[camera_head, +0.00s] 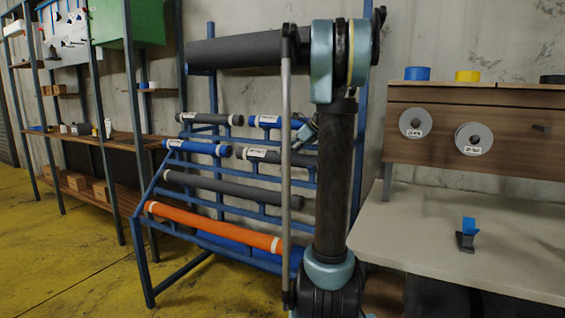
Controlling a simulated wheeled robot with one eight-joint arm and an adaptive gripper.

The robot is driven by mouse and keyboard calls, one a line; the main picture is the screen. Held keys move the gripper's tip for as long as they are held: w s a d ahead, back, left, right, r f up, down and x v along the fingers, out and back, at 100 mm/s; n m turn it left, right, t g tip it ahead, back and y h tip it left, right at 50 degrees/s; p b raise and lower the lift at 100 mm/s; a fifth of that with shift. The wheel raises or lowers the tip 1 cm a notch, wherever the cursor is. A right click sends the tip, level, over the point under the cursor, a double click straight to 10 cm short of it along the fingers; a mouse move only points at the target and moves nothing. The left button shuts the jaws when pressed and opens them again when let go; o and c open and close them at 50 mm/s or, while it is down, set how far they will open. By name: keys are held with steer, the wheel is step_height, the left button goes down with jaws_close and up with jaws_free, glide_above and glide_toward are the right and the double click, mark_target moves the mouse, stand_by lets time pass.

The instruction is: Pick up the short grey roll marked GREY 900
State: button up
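Two short grey rolls lie on the blue rack (145,250). One is at the upper left (208,119), the other one row lower at the right (285,157), its right end near or behind my arm. Both carry small white labels that are too small to read, so I cannot tell which is GREY 900. A small dark and teal part, apparently my gripper (304,134), shows beside the arm, close to the right-hand grey roll and the short blue roll (266,121). I cannot see its fingertips or whether it touches a roll.
The rack also holds another short blue roll (197,147), a long grey roll (225,190) and a long orange roll (210,226). A workbench (450,235) with tape reels stands right. Shelves (105,140) stand left. Yellow floor (60,250) is clear in front of them.

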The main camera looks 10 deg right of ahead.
steer(key=x, duration=0.5)
steer(key=shift+w, duration=0.15)
steer(key=shift+d, duration=0.1)
steer(key=shift+c, duration=0.3)
jaws_close()
